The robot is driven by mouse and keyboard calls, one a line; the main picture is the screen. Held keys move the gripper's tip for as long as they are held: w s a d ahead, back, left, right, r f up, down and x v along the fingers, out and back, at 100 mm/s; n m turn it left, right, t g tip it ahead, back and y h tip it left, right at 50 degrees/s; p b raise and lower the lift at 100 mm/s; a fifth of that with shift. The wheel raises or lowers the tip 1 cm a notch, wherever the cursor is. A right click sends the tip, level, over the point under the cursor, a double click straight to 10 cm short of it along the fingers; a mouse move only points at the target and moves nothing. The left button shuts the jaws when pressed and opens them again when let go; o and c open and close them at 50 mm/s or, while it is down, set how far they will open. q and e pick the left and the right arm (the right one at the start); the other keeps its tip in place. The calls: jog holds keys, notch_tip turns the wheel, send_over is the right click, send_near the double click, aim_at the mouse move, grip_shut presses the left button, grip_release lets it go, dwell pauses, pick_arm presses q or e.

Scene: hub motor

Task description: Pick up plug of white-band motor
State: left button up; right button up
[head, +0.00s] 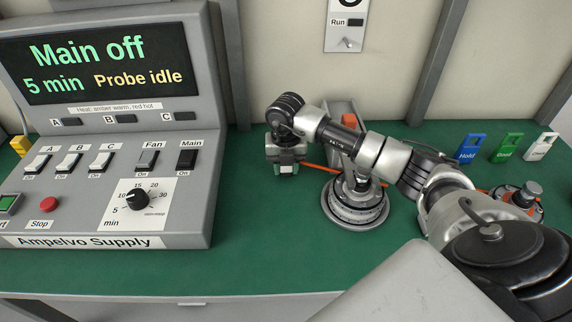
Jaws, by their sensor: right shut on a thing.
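My right gripper (286,170) points down over the green bench, left of a round silver motor (355,209). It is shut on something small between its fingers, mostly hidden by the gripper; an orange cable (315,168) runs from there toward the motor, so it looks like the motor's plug. The motor lies flat on the bench, partly hidden by my right arm; I cannot clearly make out its band colour. A second motor (522,209) with orange and dark parts sits at the right, partly hidden behind my arm. My left gripper is not in view.
The grey supply console (185,215) stands at the left with switches, a dial and a screen reading Main off. Blue (470,148), green (509,149) and white (542,147) tags stand at the back right. The green bench (262,245) is clear in front of the gripper.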

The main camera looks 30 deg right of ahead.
jog(key=c, duration=0.4)
jog(key=shift+r, duration=0.1)
